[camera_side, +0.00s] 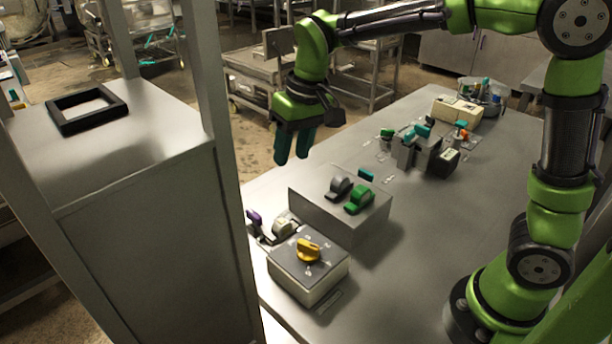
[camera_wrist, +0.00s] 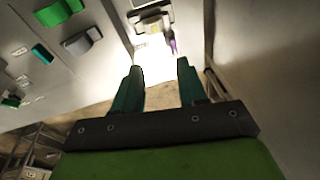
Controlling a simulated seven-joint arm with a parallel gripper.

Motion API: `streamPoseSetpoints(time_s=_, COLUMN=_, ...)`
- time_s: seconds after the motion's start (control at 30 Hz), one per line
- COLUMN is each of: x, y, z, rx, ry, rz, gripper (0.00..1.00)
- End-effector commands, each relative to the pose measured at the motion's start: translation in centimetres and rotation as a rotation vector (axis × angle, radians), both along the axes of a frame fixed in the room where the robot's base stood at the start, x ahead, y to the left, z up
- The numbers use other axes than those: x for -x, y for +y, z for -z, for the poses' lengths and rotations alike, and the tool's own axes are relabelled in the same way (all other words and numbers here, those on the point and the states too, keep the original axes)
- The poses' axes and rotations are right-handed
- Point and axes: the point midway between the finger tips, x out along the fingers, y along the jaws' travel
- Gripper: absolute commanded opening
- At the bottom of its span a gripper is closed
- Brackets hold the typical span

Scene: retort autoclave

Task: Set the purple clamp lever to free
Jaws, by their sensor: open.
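The purple clamp lever (camera_side: 254,216) stands at the table's left edge in the side view, beside a pale fitting, behind the box with the yellow knob. In the wrist view the purple lever (camera_wrist: 173,46) is a small strip beyond the fingertips, close to a bright glare. My gripper (camera_side: 293,160) hangs above the table's far left edge, up and to the right of the lever and well apart from it. Its two teal fingers are open with nothing between them, as the wrist view (camera_wrist: 158,75) shows. The lever's lower part and its setting marks are too small to read.
A grey box (camera_side: 330,212) with grey and green levers stands right of the purple lever. A box with a yellow knob (camera_side: 308,250) is in front. A tall steel cabinet (camera_side: 130,220) rises close on the left. Free tabletop lies to the right.

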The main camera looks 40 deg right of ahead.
Motion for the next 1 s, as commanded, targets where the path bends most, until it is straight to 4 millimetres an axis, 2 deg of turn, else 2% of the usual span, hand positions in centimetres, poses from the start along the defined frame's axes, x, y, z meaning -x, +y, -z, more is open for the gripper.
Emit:
streamPoseSetpoints(time_s=0.03, x=-1.8, y=1.0, z=0.9, rx=0.021, ry=0.034, rz=-0.025, gripper=0.41)
streamPoseSetpoints(time_s=0.1, x=-3.9, y=2.1, z=1.9, rx=0.053, ry=0.074, rz=-0.051, gripper=0.41)
streamPoseSetpoints(time_s=0.23, x=-7.1, y=3.9, z=3.2, rx=0.102, ry=0.129, rz=-0.086, gripper=0.41)
streamPoseSetpoints(time_s=0.33, x=-8.5, y=4.5, z=3.2, rx=0.123, ry=0.147, rz=-0.094, gripper=0.41)
streamPoseSetpoints(time_s=0.5, x=-9.0, y=4.5, z=1.0, rx=0.129, ry=0.148, rz=-0.086, gripper=0.41)
streamPoseSetpoints(time_s=0.63, x=-8.6, y=4.5, z=1.9, rx=0.130, ry=0.169, rz=-0.090, gripper=0.41)
streamPoseSetpoints(time_s=0.77, x=-8.5, y=4.5, z=3.9, rx=0.129, ry=0.170, rz=-0.090, gripper=0.41)
streamPoseSetpoints(time_s=1.0, x=-8.5, y=4.5, z=9.2, rx=0.129, ry=0.171, rz=-0.091, gripper=0.41)
